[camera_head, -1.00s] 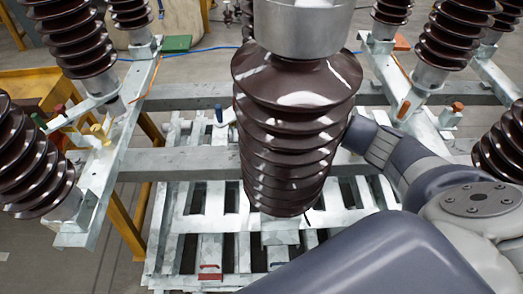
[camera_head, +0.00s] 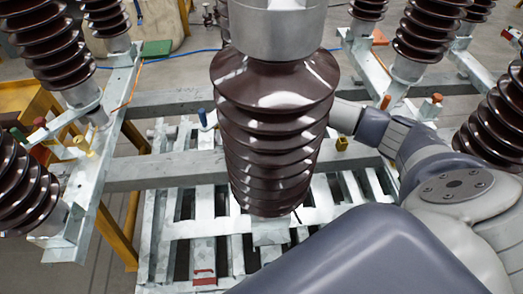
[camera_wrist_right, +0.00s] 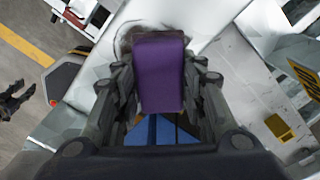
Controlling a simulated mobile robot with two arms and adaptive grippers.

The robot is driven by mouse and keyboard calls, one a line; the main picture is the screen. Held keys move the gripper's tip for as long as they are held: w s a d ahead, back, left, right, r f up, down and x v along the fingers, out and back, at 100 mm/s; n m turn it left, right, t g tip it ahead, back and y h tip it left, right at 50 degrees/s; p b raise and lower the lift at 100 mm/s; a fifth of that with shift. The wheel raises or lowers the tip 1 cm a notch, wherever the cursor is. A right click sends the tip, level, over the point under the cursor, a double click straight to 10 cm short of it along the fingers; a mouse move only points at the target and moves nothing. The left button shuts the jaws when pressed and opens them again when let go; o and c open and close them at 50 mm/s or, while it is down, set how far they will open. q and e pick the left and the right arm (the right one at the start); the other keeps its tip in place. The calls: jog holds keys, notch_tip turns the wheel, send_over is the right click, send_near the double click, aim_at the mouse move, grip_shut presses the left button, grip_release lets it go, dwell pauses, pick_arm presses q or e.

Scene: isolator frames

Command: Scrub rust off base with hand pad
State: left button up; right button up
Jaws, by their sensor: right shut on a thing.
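My right gripper (camera_wrist_right: 160,80) is shut on a purple hand pad (camera_wrist_right: 160,72) in the right wrist view. The pad lies over a pale grey metal surface (camera_wrist_right: 212,62), with a dark brownish stain (camera_wrist_right: 124,42) along its upper left edge. I cannot tell whether the pad touches the surface. In the head view my right arm reaches in from the right and its end goes behind the large brown ribbed insulator (camera_head: 272,125), which hides the gripper and pad. The metal base (camera_head: 270,232) shows below the insulator.
A slatted grey metal frame (camera_head: 205,215) lies under the insulator. A small yellow block (camera_head: 342,143) sits beside my right wrist. More brown insulators stand left (camera_head: 60,45) and right (camera_head: 430,35). A red-handled item (camera_head: 203,277) lies at the front. A dark shape (camera_wrist_right: 16,102) shows at the wrist view's left.

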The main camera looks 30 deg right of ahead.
jog(key=shift+s+d, duration=0.35)
jog(key=shift+d, duration=0.25)
